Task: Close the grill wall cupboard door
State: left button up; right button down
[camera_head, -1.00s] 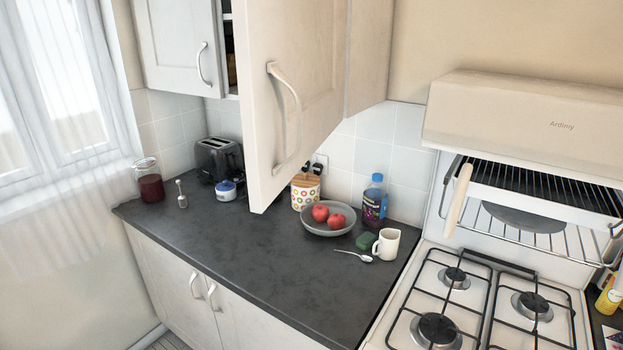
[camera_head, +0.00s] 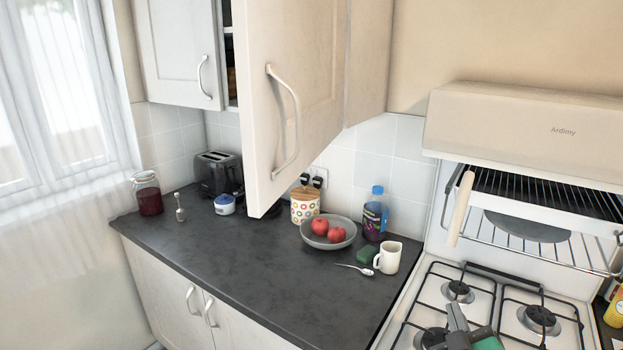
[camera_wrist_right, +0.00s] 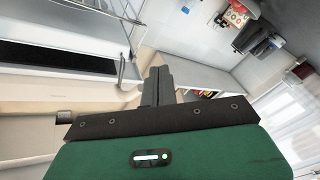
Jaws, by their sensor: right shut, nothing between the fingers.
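The wall cupboard door (camera_head: 270,150) stands open, swung out toward me in the middle of the head view. It is cream with a long curved metal handle (camera_head: 292,120). Part of the dark cupboard interior (camera_head: 230,72) shows to its left. My right gripper (camera_head: 457,316) is low over the stove at the bottom of the head view, well below and to the right of the door, touching neither door nor handle. Its dark fingers (camera_wrist_right: 158,82) are together and empty in the right wrist view. My left gripper is not in view.
The stove (camera_head: 480,292) has the grill rack (camera_head: 540,205) and hood (camera_head: 530,130) above it. The counter (camera_head: 255,255) holds a fruit bowl (camera_head: 318,243), a bottle (camera_head: 374,220), a white mug (camera_head: 389,257) and a toaster (camera_head: 215,176). The air in front of the door is clear.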

aim_at(293, 176)
jog(key=a+r+n+y, duration=0.5)
jog(key=r+n+y, duration=0.7)
jog(key=n, duration=0.2)
jog(key=a+r+n+y, duration=0.4)
jog(key=r+n+y, duration=0.7)
jog(key=r+n, duration=0.15)
jog(key=w+a+n+g+h+p, duration=0.1)
jog(key=a+n+g+p, duration=0.1)
jog(key=a+n+g, duration=0.2)
jog(key=w+a+r+n+g+h+p, duration=0.1)
jog(key=w+a+n+g+p, duration=0.1)
jog(key=a+n+g, duration=0.2)
jog(key=w+a+n+g+h+p, duration=0.1)
jog(key=a+n+g, duration=0.3)
jog(key=a+n, duration=0.4)
jog(key=shift+w+r+n+p, duration=0.4)
jog(key=shift+w+n+p, duration=0.25)
jog(key=shift+p, duration=0.1)
jog(key=shift+w+a+f+p, duration=0.2)
jog(key=shift+w+a+p, duration=0.15)
jog(key=shift+a, duration=0.35)
jog(key=shift+w+a, duration=0.1)
